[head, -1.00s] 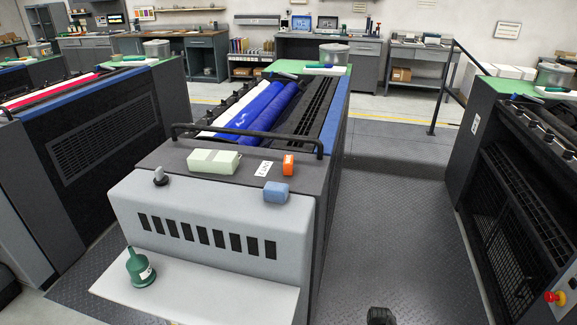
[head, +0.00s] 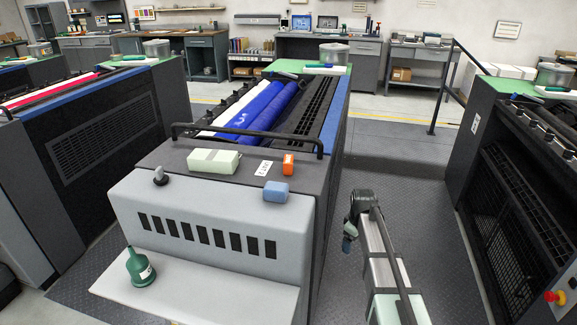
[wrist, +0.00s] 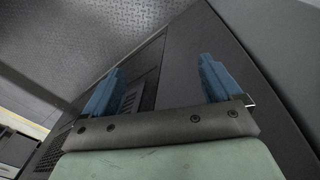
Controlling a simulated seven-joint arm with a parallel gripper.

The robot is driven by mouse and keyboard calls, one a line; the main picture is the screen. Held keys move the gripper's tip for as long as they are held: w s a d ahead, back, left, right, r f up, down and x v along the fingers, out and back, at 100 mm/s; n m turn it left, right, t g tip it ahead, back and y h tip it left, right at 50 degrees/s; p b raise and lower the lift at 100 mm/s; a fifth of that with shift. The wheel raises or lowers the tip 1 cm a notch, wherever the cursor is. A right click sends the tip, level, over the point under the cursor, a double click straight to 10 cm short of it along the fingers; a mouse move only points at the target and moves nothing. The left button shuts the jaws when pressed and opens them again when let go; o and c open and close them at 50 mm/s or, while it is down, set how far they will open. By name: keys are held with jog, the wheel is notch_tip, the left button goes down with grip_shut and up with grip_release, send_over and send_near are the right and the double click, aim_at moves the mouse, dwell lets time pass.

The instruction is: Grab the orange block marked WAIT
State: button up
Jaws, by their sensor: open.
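The small orange block (head: 288,164) stands on the dark top of the middle machine, near its right edge, in the head view. A white card (head: 263,169) with dark lettering lies just left of it; the lettering is too small to read surely. My gripper (wrist: 158,65) is open and empty in the wrist view, its two blue fingers wide apart. The wrist view faces dark machine panels and patterned floor; the orange block does not show there. In the head view my arm is right of the machine, apart from the block.
A blue block (head: 276,191) sits in front of the orange block, and a pale green block (head: 213,160) lies to the left. A black rail (head: 247,131) runs just behind them. A grey knob (head: 160,176) and green bottle (head: 140,267) are further left. The right aisle floor (head: 425,225) is open.

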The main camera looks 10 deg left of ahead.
jog(key=w+a+r+n+t, duration=0.1)
jog(key=w+a+r, duration=0.15)
jog(key=r, duration=0.45)
jog(key=w+a+r+n+t, duration=0.1)
jog(key=w+a+r+n, duration=0.1)
jog(key=w+r, duration=0.35)
notch_tip(320, 180, up, 28)
jog(key=n+g+y, duration=0.4)
jog(key=n, duration=0.1)
send_over(289, 158)
jog(key=d, duration=0.5)
jog(key=x, duration=0.7)
jog(key=shift+w+a+f, duration=0.25)
jog(key=shift+w+f, duration=0.1)
jog(key=shift+s+x, duration=0.1)
jog(key=shift+x, duration=1.15)
jog(key=shift+s+x, duration=0.15)
jog(key=shift+x, duration=1.1)
jog(key=shift+a+r, duration=0.1)
jog(key=shift+a, duration=0.05)
jog(key=c, duration=1.1)
